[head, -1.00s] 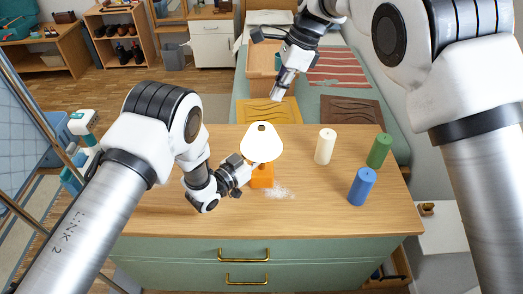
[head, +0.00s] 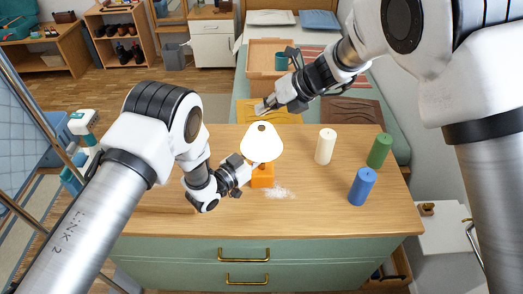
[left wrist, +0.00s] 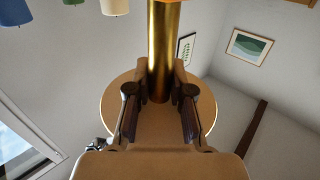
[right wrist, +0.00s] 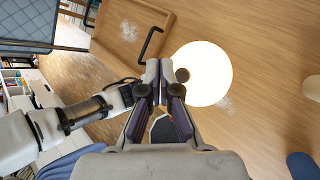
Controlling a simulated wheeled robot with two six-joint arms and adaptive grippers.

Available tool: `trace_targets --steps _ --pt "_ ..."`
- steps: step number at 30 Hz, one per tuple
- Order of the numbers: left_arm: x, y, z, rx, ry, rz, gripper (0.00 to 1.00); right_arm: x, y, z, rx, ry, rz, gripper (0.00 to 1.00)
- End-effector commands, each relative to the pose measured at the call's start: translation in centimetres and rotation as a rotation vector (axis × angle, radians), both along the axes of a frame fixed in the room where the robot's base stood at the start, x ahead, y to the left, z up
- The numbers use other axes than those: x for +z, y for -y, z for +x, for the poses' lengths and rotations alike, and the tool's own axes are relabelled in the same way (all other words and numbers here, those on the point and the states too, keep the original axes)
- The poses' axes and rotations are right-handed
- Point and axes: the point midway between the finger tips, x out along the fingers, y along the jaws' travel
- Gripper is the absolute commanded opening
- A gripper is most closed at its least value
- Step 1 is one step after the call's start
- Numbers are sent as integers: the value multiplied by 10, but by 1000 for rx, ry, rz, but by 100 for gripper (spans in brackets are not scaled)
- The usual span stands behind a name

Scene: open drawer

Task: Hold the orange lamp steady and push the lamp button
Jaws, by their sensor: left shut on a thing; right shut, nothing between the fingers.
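The orange lamp stands on the wooden table, with an orange base (head: 262,178), a white shade (head: 262,146) and a brass stem (left wrist: 163,45). My left gripper (head: 250,168) is shut around the stem below the shade; in the left wrist view (left wrist: 160,95) its fingers flank the stem. The shade's underside shows there as a tan disc. A small dark round button (right wrist: 183,75) is on top of the shade. My right gripper (head: 261,109) is shut and empty, above and just behind the shade top. In the right wrist view its tips (right wrist: 167,68) appear just left of the button.
A cream cylinder (head: 325,146), a green one (head: 379,151) and a blue one (head: 361,187) stand right of the lamp. A whitish patch (head: 281,193) lies beside the base. A wooden tray (right wrist: 120,35) with a dark handle shows in the right wrist view. The table's front right is clear.

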Motion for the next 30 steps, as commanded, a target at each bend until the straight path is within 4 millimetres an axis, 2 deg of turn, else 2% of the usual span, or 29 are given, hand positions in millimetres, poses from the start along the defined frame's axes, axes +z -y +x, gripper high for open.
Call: trace_targets --steps 3,8,30 --pt "0 0 0 0 0 0 0 -17 0 0 2 -2 1 0" --pt "0 0 0 -1 0 0 0 -27 0 0 2 0 1 0" --pt "0 0 0 -1 -1 1 0 -28 0 0 2 1 1 0"
